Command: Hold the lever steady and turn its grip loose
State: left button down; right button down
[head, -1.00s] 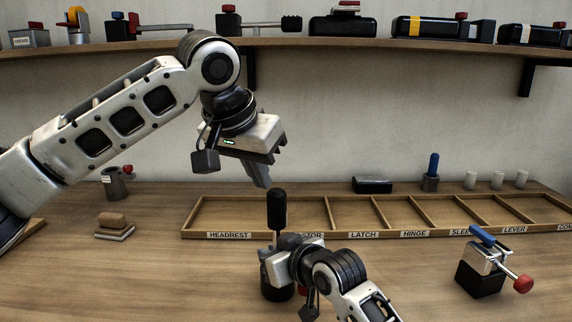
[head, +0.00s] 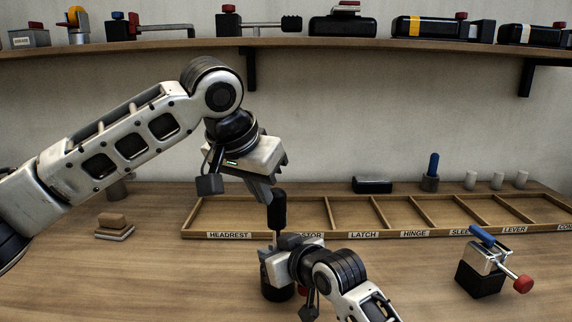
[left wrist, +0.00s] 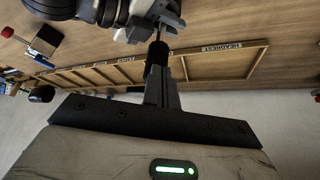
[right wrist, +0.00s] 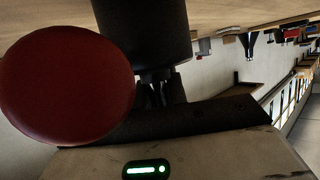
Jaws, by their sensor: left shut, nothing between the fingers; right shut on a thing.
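The lever's black grip (head: 277,211) stands upright on a thin metal rod (head: 275,240) above a dark round base (head: 276,290). My left gripper (head: 266,197) is shut and empty, its fingertips pointing down right beside the grip's upper part. In the left wrist view the grip (left wrist: 157,54) lies just past the fingertips; I cannot tell whether they touch. My right gripper (head: 273,252) is low at the rod, shut on the lever, its fingertips mostly hidden. The right wrist view shows the black base (right wrist: 145,35) and a large red knob (right wrist: 65,85) close by.
A labelled wooden tray (head: 350,236) with empty compartments lies behind the lever. A clamp-like device with blue handle and red knob (head: 484,265) stands to the right. Stacked blocks (head: 114,227) lie left. A shelf (head: 400,43) of devices hangs above. The front left table is clear.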

pick_arm(q)
jog(key=shift+w+d, duration=0.3)
jog(key=shift+w, duration=0.15)
dwell(0.6)
jog(key=shift+s+d, duration=0.15)
jog(key=shift+d, duration=0.1)
dwell(0.5)
jog(key=shift+s, duration=0.15)
jog(key=shift+s+a, duration=0.15)
jog(key=shift+s, duration=0.1)
notch_tip(320, 180, up, 6)
jog(key=shift+a, duration=0.15)
dwell(0.4)
jog(key=shift+w, duration=0.1)
notch_tip(320, 180, down, 6)
jog(key=shift+a, duration=0.25)
dwell(0.6)
